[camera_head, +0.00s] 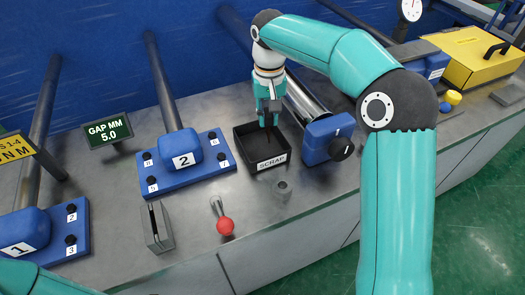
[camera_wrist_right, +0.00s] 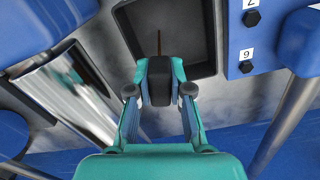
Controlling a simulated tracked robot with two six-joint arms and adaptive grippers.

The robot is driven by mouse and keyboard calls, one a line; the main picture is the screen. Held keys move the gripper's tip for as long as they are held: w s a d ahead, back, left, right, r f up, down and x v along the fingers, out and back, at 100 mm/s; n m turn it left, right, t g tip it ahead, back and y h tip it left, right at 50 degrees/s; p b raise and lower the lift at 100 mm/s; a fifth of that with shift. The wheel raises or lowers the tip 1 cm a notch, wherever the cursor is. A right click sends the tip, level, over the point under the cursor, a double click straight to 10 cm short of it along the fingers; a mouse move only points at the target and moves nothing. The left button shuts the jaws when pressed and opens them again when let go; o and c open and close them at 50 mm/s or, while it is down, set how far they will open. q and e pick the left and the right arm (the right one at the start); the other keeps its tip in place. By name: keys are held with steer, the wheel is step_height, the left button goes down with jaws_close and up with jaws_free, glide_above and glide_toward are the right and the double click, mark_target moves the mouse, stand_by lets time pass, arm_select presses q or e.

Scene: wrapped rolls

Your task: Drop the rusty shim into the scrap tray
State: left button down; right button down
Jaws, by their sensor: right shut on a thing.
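The scrap tray (camera_head: 272,163) is a black open box labelled SCRAP on the bench, near the middle of the head view. It also shows in the right wrist view (camera_wrist_right: 205,30). My right gripper (camera_head: 268,122) points down over the tray. It is shut on the rusty shim (camera_wrist_right: 159,42), a thin brown strip that juts past the fingertips in the right wrist view, with the tray floor behind it. The shim's held end is hidden by the fingers. A bit of my left arm shows at the bottom left of the head view; its gripper is out of view.
Blue block 2 (camera_head: 182,150) on its bolted plate stands left of the tray. A blue clamp with a black knob (camera_head: 341,148) stands close on the right. In front are a red-knobbed lever (camera_head: 225,225), a slotted metal holder (camera_head: 157,228) and a small grey cylinder (camera_head: 282,188).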

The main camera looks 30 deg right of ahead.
steer(key=shift+f, duration=0.2)
steer(key=c, duration=1)
jaws_free()
step_height(320, 180, up, 11)
steer(key=shift+f, duration=0.2)
steer(key=shift+r, duration=0.65)
